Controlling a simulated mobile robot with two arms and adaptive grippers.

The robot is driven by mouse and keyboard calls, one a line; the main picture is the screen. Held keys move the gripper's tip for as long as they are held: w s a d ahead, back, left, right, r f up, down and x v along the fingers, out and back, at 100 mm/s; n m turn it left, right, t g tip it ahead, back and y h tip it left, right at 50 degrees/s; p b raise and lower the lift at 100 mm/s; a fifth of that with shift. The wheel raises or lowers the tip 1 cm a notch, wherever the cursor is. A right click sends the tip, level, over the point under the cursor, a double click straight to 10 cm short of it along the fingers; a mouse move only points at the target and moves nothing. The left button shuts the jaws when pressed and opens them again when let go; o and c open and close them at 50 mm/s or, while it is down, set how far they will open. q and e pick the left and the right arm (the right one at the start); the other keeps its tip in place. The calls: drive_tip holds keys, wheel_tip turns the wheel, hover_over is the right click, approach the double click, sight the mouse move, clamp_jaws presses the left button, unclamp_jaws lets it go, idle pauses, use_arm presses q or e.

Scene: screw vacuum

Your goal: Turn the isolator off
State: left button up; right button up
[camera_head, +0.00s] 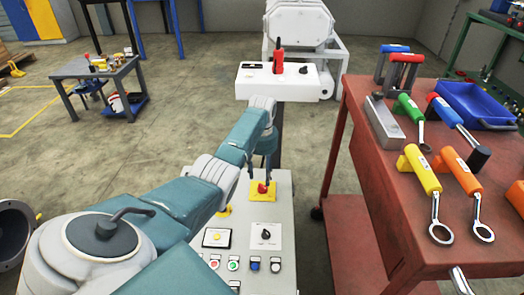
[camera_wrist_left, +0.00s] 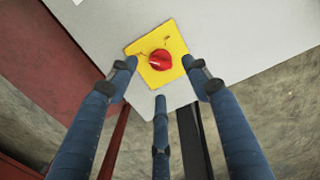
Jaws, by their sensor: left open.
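The isolator is a red rotary knob (camera_head: 263,188) on a square yellow plate (camera_head: 254,196), set at the far end of the grey control panel (camera_head: 279,210). In the left wrist view the red knob (camera_wrist_left: 160,60) sits in the middle of the yellow plate (camera_wrist_left: 142,47). My left gripper (camera_head: 263,180) is right above the knob with its fingers pointing down. In the left wrist view its fingers (camera_wrist_left: 160,72) are spread around the knob, open and empty. I cannot tell whether any finger touches it. My right gripper is not in view.
The panel also has a black rotary switch (camera_head: 265,234), a yellow button (camera_head: 216,237) and several small buttons. A red tool cart (camera_head: 370,190) with wrenches and a blue tray (camera_head: 475,103) stands to the right. A white machine (camera_head: 285,84) stands behind the panel.

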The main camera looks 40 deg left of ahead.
sight(262, 187)
use_arm(q)
wheel_tip(262, 187, up, 5)
drive_tip(key=shift+f, duration=0.1)
idle(0.7)
